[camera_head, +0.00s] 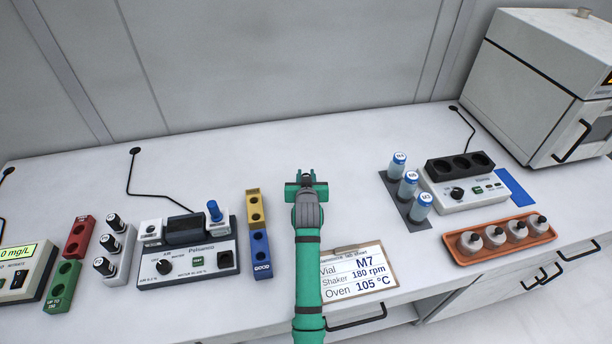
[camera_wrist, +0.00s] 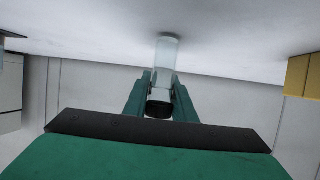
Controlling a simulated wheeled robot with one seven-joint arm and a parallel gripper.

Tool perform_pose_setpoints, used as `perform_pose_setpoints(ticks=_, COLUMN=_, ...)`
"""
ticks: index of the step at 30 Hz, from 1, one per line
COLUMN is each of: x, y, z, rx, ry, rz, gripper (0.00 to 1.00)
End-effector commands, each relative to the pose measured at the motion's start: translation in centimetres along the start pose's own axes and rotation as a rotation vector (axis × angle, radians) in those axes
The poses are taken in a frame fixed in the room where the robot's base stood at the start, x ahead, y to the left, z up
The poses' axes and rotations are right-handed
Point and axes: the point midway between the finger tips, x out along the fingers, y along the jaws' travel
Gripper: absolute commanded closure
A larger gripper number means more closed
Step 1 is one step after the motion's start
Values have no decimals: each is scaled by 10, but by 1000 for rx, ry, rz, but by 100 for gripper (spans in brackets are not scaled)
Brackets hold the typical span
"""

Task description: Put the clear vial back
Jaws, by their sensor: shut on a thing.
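My gripper (camera_head: 306,184) is over the middle of the bench, behind the clipboard. In the wrist view the gripper (camera_wrist: 160,95) is shut on a clear vial (camera_wrist: 165,60) with a black cap (camera_wrist: 159,104). The vial's far end shows against the white bench top; I cannot tell whether it touches. In the head view the vial is mostly hidden by the gripper. A white rack (camera_head: 122,258) at the left holds black-capped bottles. The meter (camera_head: 190,264) right of it has a dark chamber and a blue-topped item (camera_head: 214,211).
Yellow (camera_head: 253,204) and blue (camera_head: 261,254) holed blocks stand left of my arm. Red (camera_head: 79,238) and green (camera_head: 61,287) blocks are farther left. A clipboard (camera_head: 383,284) lies right of my arm. Blue-capped bottles (camera_head: 409,184), a shaker (camera_head: 463,196), an orange tray (camera_head: 462,260) and an oven (camera_head: 520,90) are right.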

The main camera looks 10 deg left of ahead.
Motion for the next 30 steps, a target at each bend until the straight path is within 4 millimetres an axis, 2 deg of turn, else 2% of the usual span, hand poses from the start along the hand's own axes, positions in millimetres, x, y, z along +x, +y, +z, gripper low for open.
perform_pose_setpoints(ticks=2, x=1, y=0, z=2, rx=0, ry=0, rz=0, gripper=100)
perform_pose_setpoints(ticks=3, x=1, y=0, z=2, rx=0, ry=0, rz=0, gripper=69)
perform_pose_setpoints(ticks=5, x=1, y=0, z=2, rx=0, ry=0, rz=0, gripper=57)
perform_pose_setpoints(ticks=17, x=-4, y=0, z=0, rx=0, ry=-1, rz=0, gripper=57)
perform_pose_setpoints(ticks=23, x=-32, y=0, z=0, rx=0, ry=1, rz=0, gripper=57)
perform_pose_setpoints(ticks=30, x=-80, y=0, z=0, rx=1, ry=0, rz=0, gripper=57)
